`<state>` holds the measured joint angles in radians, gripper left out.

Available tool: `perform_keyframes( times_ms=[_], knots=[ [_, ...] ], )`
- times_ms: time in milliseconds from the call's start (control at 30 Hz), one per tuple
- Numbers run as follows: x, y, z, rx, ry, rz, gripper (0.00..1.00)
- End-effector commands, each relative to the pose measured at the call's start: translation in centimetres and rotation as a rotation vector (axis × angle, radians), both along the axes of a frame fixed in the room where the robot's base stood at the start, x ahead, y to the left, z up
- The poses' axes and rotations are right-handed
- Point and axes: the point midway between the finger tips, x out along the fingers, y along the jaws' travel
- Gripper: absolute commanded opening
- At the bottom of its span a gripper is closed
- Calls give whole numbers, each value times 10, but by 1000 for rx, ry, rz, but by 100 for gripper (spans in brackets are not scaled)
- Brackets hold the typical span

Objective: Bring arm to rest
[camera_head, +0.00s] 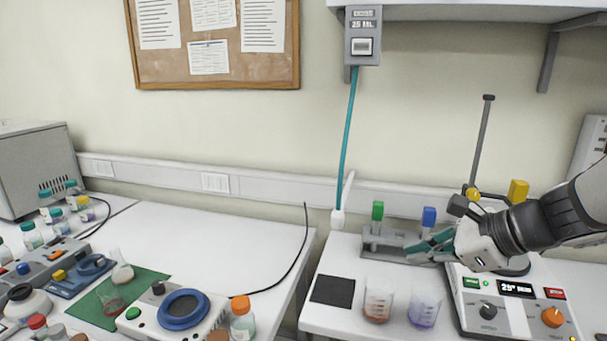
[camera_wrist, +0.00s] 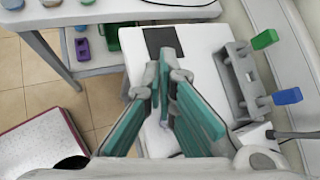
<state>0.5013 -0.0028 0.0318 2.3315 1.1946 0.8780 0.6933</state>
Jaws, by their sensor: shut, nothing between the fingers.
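My gripper (camera_head: 425,245) is on the right in the head view, with its teal fingers pointing left at the grey rack (camera_head: 384,250). The fingers are shut and empty. In the wrist view my gripper (camera_wrist: 165,88) is over the white right-hand bench (camera_wrist: 205,75), with the rack (camera_wrist: 236,84) to its right. The rack carries a green-topped piece (camera_head: 377,211) and a blue-topped piece (camera_head: 429,216).
Two beakers, one with orange contents (camera_head: 378,302) and one with purple (camera_head: 424,306), stand before the rack. A control unit (camera_head: 515,305) and a thin upright rod (camera_head: 482,140) are near my arm. A black pad (camera_head: 333,291) lies left. A gap separates the benches.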

Motion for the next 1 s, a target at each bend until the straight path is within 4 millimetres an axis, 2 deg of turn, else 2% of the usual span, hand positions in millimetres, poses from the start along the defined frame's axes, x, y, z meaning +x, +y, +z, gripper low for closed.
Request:
perform_keyframes(
  times_ms=[33,100,200,333,500,700,1000],
  knots=[
    [-18,19,8,-102,-39,131,0],
    [-46,38,13,-251,-91,319,0],
    [-84,55,17,-461,-164,579,0],
    [-131,60,20,-736,-259,909,0],
    [-178,47,26,-1076,-363,1293,0],
    [-203,26,33,-1341,-419,1563,0],
    [-208,18,35,-1410,-424,1635,0]
  ],
)
